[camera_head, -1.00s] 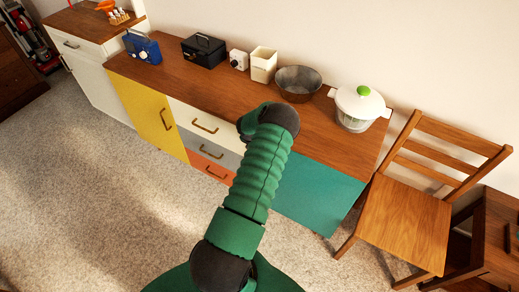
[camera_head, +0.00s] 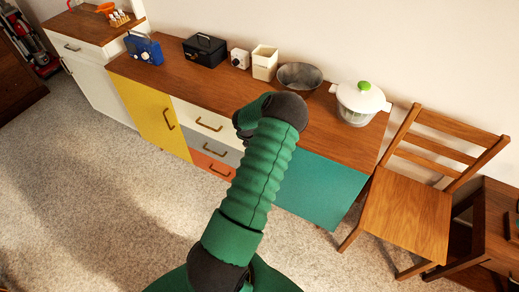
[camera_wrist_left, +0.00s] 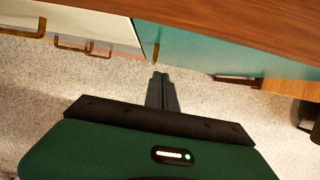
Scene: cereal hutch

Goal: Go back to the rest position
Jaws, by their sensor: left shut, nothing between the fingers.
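My left gripper (camera_wrist_left: 161,80) shows in the left wrist view with its two dark fingers together and nothing between them. It is in front of the hutch, with the carpet behind and below it. The teal door (camera_wrist_left: 200,48) and wooden top (camera_wrist_left: 240,18) of the hutch are beyond the fingertips, apart from them. In the head view a green arm of mine reaches up the middle and covers part of the hutch (camera_head: 220,92). No fingers show there. My right gripper is in neither view.
The hutch top carries a blue radio (camera_head: 143,48), black box (camera_head: 205,50), white canister (camera_head: 264,63), grey bowl (camera_head: 299,76) and white salad spinner (camera_head: 360,103). A wooden chair (camera_head: 405,215) stands at the right. The carpet (camera_head: 90,170) at left is clear.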

